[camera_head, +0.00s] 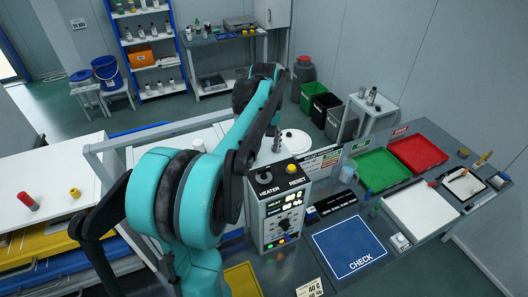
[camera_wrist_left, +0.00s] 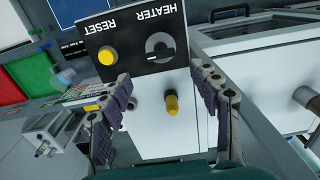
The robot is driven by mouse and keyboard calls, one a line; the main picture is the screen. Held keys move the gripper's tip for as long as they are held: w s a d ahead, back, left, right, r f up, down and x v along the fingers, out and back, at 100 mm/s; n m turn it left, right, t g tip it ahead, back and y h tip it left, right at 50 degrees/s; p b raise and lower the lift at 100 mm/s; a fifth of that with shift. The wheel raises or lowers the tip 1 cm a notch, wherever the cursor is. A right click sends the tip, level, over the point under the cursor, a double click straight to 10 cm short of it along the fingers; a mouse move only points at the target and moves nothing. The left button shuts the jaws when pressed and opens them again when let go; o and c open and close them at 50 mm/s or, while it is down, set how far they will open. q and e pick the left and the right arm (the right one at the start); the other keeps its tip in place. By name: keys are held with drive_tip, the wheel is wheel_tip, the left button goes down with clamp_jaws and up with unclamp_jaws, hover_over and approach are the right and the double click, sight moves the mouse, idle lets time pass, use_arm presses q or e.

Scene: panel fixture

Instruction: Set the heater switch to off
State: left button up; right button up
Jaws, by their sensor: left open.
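The control box (camera_head: 283,205) stands on the bench, with HEATER and RESET labels on its sloped top. The heater switch (camera_head: 264,177) is a dark rotary knob beside the yellow reset button (camera_head: 292,168). In the left wrist view the box top is upside down, with the heater switch (camera_wrist_left: 160,48) to the right of the reset button (camera_wrist_left: 107,55). I cannot read which setting its lever points at. My left gripper (camera_wrist_left: 160,75) is open and empty, fingers apart near the box top's edge, not touching the switch. My right gripper is not in view.
A yellow-capped post (camera_wrist_left: 171,104) rises from a white surface between my fingers. On the bench are a blue CHECK mat (camera_head: 348,247), a green tray (camera_head: 377,170), a red tray (camera_head: 417,153) and a white board (camera_head: 420,210). My left arm hides the area left of the box.

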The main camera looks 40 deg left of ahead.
sight(264, 168)
use_arm(q)
wheel_tip(264, 168, down, 7)
drive_tip(key=shift+s+f, duration=0.1)
drive_tip(key=shift+f, duration=0.1)
drive_tip(key=shift+c, duration=0.4)
drive_tip(key=c, duration=1.1)
